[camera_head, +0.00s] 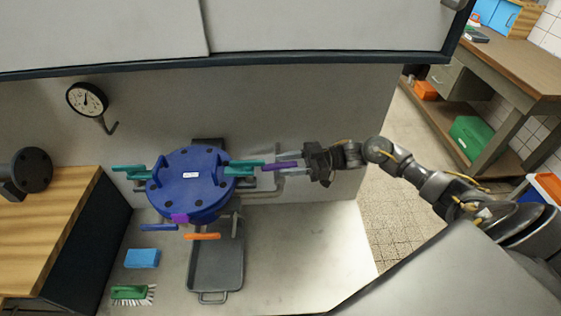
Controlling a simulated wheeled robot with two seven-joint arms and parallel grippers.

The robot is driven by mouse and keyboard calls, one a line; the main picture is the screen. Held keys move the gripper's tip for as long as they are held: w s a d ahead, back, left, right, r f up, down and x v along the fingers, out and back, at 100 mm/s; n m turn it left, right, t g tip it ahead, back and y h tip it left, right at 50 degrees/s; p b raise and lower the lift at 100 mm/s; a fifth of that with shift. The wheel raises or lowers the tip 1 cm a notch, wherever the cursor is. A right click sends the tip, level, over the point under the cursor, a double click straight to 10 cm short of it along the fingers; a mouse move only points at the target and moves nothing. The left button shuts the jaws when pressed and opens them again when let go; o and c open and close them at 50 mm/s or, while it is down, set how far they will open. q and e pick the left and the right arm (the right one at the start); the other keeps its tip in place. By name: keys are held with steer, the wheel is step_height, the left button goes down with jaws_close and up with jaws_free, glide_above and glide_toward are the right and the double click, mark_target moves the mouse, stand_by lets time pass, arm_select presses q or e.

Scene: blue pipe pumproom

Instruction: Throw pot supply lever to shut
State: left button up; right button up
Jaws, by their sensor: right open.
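A round blue flanged pot (190,180) with a small white label stands against the back wall. Several coloured levers stick out around it: a teal lever (128,168) at the left, another teal lever (246,163) at the right, a purple lever (281,166), a blue lever (158,227) and an orange lever (203,236). I cannot tell which one is named pot supply. My right gripper (287,161) comes from the right, open, its fingers around or beside the purple lever's end; contact is not clear. My left gripper is out of view.
A grey tray (216,281) lies below the pot. A blue sponge (142,258) and green brush (131,293) lie to its left. A gauge (87,99) hangs on the wall. A wooden counter (52,222) stands left. The worktop right of the tray is clear.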

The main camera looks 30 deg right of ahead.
steer(key=shift+w+a, duration=0.15)
steer(key=shift+a, duration=0.35)
steer(key=shift+r, duration=0.1)
jaws_close()
steer(key=shift+r+m+t+h+p, duration=0.35)
steer(key=shift+t+p, duration=0.25)
steer(key=shift+p, duration=0.65)
steer(key=shift+f+m+t+h+p, duration=0.25)
steer(key=shift+m+t+p, duration=0.1)
steer(key=shift+t+p, duration=0.15)
